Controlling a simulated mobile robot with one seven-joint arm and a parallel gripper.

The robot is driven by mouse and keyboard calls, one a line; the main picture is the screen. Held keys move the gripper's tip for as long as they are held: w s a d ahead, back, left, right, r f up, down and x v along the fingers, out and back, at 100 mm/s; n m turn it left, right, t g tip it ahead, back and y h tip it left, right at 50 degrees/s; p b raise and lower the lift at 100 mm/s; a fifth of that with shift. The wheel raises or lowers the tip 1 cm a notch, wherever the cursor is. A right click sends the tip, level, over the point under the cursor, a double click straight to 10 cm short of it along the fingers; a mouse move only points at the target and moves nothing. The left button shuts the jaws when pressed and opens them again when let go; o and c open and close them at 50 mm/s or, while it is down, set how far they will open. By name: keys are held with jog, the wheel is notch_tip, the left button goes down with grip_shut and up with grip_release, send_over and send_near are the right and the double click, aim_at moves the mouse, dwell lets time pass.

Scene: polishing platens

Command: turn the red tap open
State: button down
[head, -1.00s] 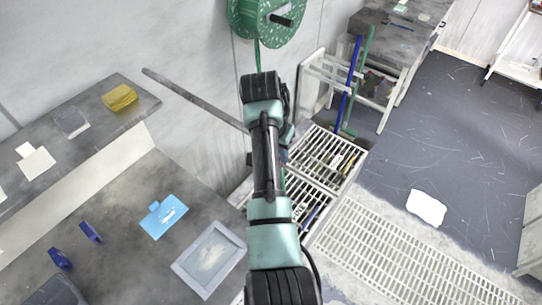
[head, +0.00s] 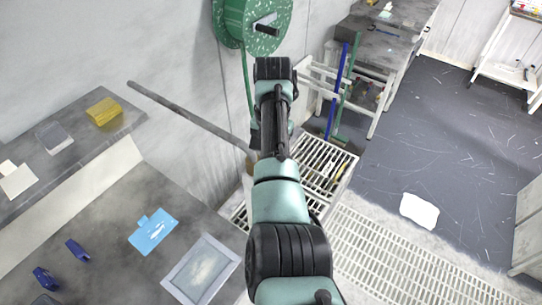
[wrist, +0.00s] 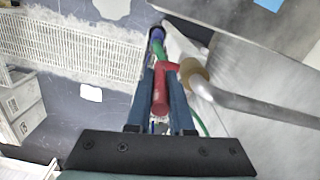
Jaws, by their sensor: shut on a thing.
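The red tap (wrist: 165,92) shows in the wrist view as a red handle beside a brass-coloured fitting (wrist: 193,75) on a grey pipe (wrist: 245,106). My gripper (wrist: 160,78) has its two dark blue fingers on either side of the red handle and is shut on it. In the head view my own arm covers the gripper and the red tap. The same grey pipe (head: 185,113) runs along the wall there and ends behind my arm.
A green hose reel (head: 252,25) hangs on the wall above my arm. A grey worktop (head: 110,215) with a blue dustpan-like item (head: 153,231) lies at left. White floor grating (head: 385,255) runs below. Open dark floor (head: 450,150) is at right.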

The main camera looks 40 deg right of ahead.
jog(key=c, duration=0.8)
grip_release()
notch_tip(320, 180, up, 12)
jog(key=shift+d+f+p, duration=0.1)
jog(key=shift+f+p, duration=0.05)
jog(key=shift+p, duration=0.5)
jog(key=shift+r+p, duration=0.55)
jog(key=shift+r, duration=0.05)
